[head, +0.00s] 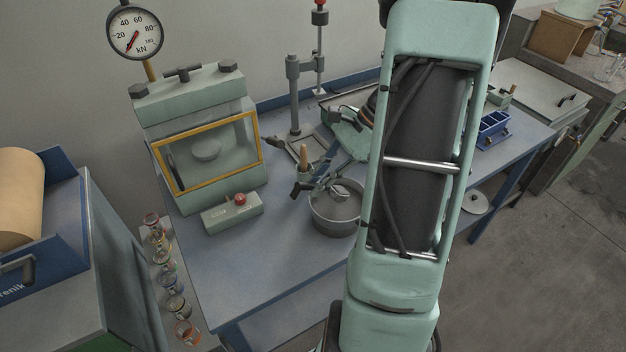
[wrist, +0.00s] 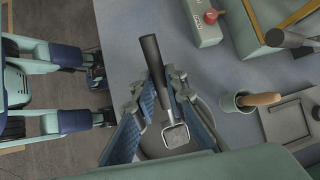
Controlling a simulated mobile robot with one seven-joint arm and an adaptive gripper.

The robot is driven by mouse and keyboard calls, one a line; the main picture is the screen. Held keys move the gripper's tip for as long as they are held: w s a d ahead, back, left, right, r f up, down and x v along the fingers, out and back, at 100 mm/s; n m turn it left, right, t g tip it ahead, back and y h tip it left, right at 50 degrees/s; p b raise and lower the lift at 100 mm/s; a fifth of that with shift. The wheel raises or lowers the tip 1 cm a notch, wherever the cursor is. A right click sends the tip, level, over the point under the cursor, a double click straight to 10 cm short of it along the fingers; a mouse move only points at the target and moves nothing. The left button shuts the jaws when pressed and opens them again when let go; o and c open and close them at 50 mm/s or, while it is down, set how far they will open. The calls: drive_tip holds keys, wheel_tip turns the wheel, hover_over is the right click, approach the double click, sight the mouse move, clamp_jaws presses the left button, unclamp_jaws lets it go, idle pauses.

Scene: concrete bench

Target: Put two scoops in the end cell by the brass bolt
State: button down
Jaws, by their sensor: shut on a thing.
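My gripper (head: 318,188) is low over the grey round pot (head: 334,220) on the blue bench. In the wrist view my gripper (wrist: 160,92) is shut on a scoop with a dark handle (wrist: 151,55) and a small square metal head (wrist: 175,136). The scoop head is over or inside the pot; its depth and whether it carries material cannot be told. A blue tray with cells (head: 493,127) stands on the right of the bench, partly behind my arm. The brass bolt cannot be made out.
A press with a yellow-framed window (head: 207,150) and a control box with a red button (head: 232,212) stand left. A cup with a wooden-handled tool (head: 304,158) is behind the pot. A stand (head: 294,95) rises at the back. The front of the bench is clear.

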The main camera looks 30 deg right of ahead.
sight(307, 185)
drive_tip(key=shift+r, duration=0.1)
drive_tip(key=a+h, duration=0.1)
drive_tip(key=h, duration=0.1)
drive_tip(key=a+r+h, duration=0.1)
drive_tip(key=shift+s+a+h, duration=0.15)
drive_tip(key=shift+a+h, duration=0.05)
drive_tip(key=shift+h, duration=0.2)
drive_tip(key=shift+a+r+n+h, duration=0.1)
drive_tip(key=shift+a+n+h, duration=0.2)
drive_tip(key=shift+h, duration=0.4)
drive_tip(key=shift+s, duration=0.15)
